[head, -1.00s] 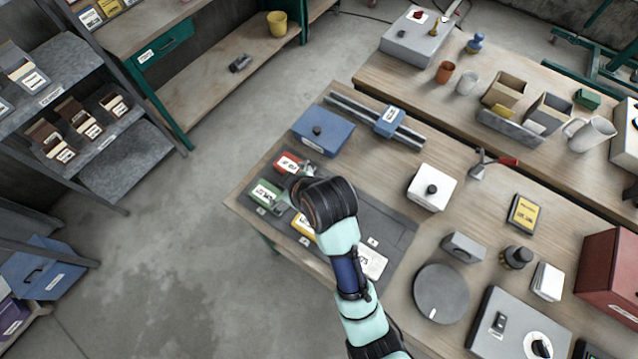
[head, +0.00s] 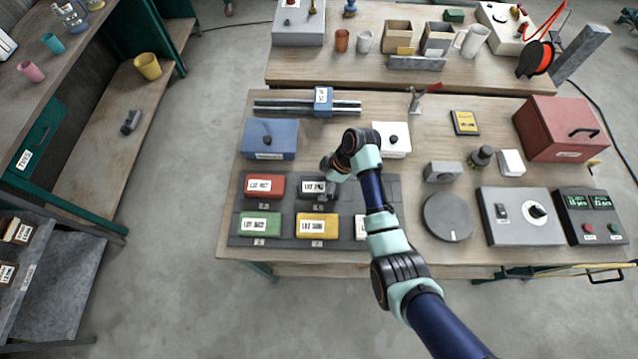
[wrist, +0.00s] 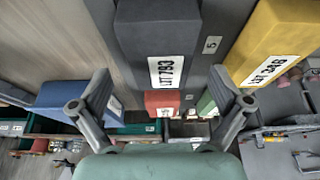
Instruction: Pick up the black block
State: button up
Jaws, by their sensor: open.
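The black block (head: 313,194) with a white lot label lies on the dark mat (head: 283,222), right of the red block (head: 265,187) and behind the yellow block (head: 317,225). My gripper (head: 328,184) is over its right part and hides some of it. In the wrist view the black block (wrist: 158,28) appears large, with its label facing me. My gripper (wrist: 160,80) is open there, its two fingers spread left and right of the block's labelled end, with nothing held. Whether a finger touches the block I cannot tell.
A green block (head: 260,225) shares the mat, and a partly hidden white block stands at its front right. A blue box (head: 268,139) and a white box (head: 392,140) stand behind. A round grey disc (head: 447,217) lies to the right.

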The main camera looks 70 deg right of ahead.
aim_at(319, 185)
jog(key=x, duration=0.3)
jog(key=shift+w, duration=0.1)
jog(key=c, duration=1.7)
notch_tip(319, 185, up, 20)
jog(key=p, duration=0.3)
jog(key=shift+p, duration=0.4)
jog(key=shift+c, duration=0.2)
